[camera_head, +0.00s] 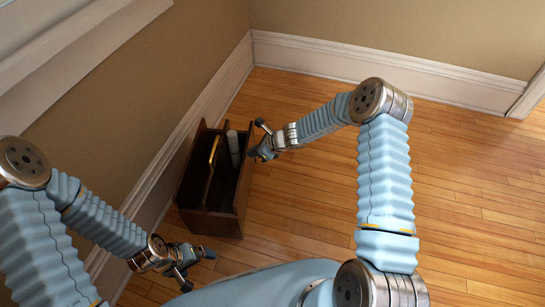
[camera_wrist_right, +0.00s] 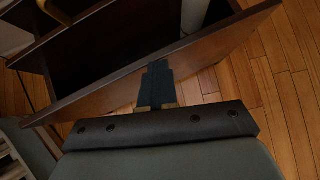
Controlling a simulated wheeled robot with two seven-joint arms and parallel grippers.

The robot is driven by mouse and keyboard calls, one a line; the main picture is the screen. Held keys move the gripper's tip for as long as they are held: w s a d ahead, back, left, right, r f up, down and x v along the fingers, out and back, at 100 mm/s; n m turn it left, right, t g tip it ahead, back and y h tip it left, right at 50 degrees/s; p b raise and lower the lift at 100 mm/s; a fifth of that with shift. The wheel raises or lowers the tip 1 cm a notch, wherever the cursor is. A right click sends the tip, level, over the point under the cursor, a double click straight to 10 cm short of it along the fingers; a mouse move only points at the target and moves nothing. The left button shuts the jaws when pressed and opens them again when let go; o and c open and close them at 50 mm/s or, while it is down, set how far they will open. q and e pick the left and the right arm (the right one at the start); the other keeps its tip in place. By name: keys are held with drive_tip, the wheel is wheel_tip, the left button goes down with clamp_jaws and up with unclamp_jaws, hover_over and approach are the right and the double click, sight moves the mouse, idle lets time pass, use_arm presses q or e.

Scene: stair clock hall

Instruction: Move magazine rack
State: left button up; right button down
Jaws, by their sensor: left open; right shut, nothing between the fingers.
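The magazine rack (camera_head: 213,223) is a dark brown wooden box with a divider and a brass handle (camera_head: 214,150). It stands upright on the floor beside the left wall. A pale rolled item (camera_head: 233,148) stands inside it. My right gripper (camera_head: 257,143) is at the rack's right side, near its far end. In the right wrist view its fingers (camera_wrist_right: 157,85) are shut and empty, in front of the rack's side panel (camera_wrist_right: 200,66); I cannot tell whether they touch it. My left gripper (camera_head: 196,268) is open and empty, nearer to me than the rack's near end.
The left wall's white baseboard (camera_head: 185,125) runs close along the rack. Another baseboard (camera_head: 390,68) crosses the far wall and meets it in a corner. The wooden floor (camera_head: 465,185) to the right is clear.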

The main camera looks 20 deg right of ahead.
drive_tip(key=w+a+p, duration=0.1)
drive_tip(key=w+a, duration=0.3)
drive_tip(key=a, duration=0.2)
drive_tip(key=shift+w+p, duration=0.3)
drive_tip(key=shift+p, duration=0.1)
